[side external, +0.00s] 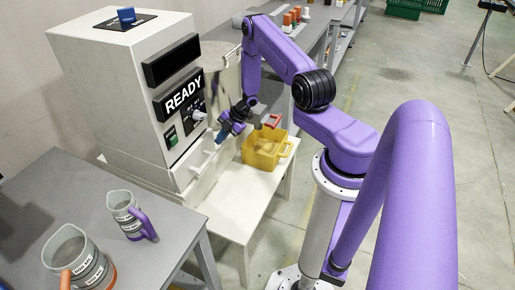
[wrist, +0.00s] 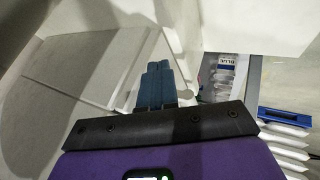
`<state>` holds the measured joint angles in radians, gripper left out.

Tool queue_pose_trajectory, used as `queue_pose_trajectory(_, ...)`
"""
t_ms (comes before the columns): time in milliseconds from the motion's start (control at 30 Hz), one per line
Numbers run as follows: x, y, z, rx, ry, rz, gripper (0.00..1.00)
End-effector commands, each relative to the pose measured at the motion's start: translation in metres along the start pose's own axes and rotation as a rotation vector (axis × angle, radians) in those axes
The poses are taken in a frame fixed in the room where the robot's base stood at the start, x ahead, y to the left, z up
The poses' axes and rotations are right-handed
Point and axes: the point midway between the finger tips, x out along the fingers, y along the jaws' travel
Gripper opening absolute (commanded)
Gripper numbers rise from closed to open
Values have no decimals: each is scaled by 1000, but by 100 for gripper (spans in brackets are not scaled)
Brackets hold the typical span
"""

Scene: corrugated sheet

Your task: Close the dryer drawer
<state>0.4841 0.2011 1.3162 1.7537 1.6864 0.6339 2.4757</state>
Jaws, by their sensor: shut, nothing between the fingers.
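The dryer (side external: 115,90) is a tall pale cabinet with a black READY display (side external: 182,93) on its front. Its drawer (side external: 203,168) is a pale front low on the cabinet that appears to stand out from it; how far it is open I cannot tell. My gripper (side external: 220,137) is close in front of the dryer, above and beside the drawer front. In the wrist view, its blue fingers (wrist: 157,84) are together and empty, pointing at pale surfaces. I cannot tell whether they touch the drawer.
A yellow bin (side external: 262,152) stands on a low white table (side external: 235,205) right of the dryer. Two grey jugs (side external: 78,262) (side external: 127,212) stand on the grey table at front left. White packets (wrist: 285,140) with a blue clip lie right in the wrist view. Open floor lies to the right.

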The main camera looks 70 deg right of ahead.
Motion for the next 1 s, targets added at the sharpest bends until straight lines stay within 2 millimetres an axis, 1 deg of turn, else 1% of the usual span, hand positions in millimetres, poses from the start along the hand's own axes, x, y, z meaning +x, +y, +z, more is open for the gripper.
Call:
queue_pose_trajectory(133, -10, -18, 0, 6, 0, 0, 0)
queue_pose_trajectory(200, -16, -30, 0, 6, 0, -1, 0)
queue_pose_trajectory(233, -21, -32, 1, 5, -2, 3, 0)
queue_pose_trajectory(300, -37, -29, 1, -1, -4, 5, 0)
queue_pose_trajectory(500, -75, -29, 1, -1, -3, 4, 0)
queue_pose_trajectory(700, -103, -30, 1, -1, -2, 3, 0)
queue_pose_trajectory(800, -111, -30, 0, -1, -2, 2, 0)
queue_pose_trajectory(900, -115, -30, -2, -14, 4, -3, 0)
queue_pose_trajectory(967, -114, -28, -8, -57, 16, -12, 0)
queue_pose_trajectory(1000, -112, -27, -16, -107, 33, -25, 0)
